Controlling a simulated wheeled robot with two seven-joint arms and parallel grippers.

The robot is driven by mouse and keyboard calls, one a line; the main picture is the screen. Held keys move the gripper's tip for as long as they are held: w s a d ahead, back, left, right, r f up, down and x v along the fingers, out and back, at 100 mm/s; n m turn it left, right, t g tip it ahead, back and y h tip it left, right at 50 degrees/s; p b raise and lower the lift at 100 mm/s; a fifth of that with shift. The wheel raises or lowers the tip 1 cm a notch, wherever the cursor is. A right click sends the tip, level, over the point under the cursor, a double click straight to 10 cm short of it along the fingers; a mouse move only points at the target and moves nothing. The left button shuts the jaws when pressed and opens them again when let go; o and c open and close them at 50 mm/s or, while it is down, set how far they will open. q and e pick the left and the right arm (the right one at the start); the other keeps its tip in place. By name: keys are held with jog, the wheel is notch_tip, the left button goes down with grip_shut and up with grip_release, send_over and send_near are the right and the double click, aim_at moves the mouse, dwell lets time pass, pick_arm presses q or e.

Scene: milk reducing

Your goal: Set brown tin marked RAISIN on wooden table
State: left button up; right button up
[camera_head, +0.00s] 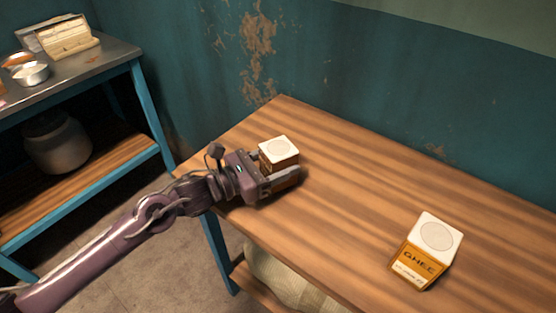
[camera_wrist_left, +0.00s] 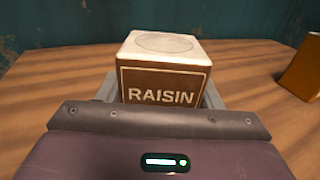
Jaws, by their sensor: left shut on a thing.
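The brown tin marked RAISIN (camera_wrist_left: 163,78) has a white top with a round lid, and stands upright between the fingers of my left gripper in the left wrist view. In the head view the tin (camera_head: 279,151) is at the far left part of the wooden table (camera_head: 350,190), at or just above its surface; I cannot tell whether it touches. My left gripper (camera_head: 278,172) is shut on the tin, and its near finger hides the tin's lower part. My right gripper is not in view.
A tin marked GHEE (camera_head: 428,250), orange with a white top, stands on the table at the right. A metal-topped shelf unit (camera_head: 100,62) with bowls and a box is at the left. The table's middle is clear. A teal wall (camera_head: 400,90) rises behind.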

pick_arm(q)
jog(key=shift+f, duration=0.1)
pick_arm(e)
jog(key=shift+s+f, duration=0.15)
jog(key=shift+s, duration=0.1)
pick_arm(q)
jog(key=o, duration=1.2)
jog(key=shift+f, duration=0.1)
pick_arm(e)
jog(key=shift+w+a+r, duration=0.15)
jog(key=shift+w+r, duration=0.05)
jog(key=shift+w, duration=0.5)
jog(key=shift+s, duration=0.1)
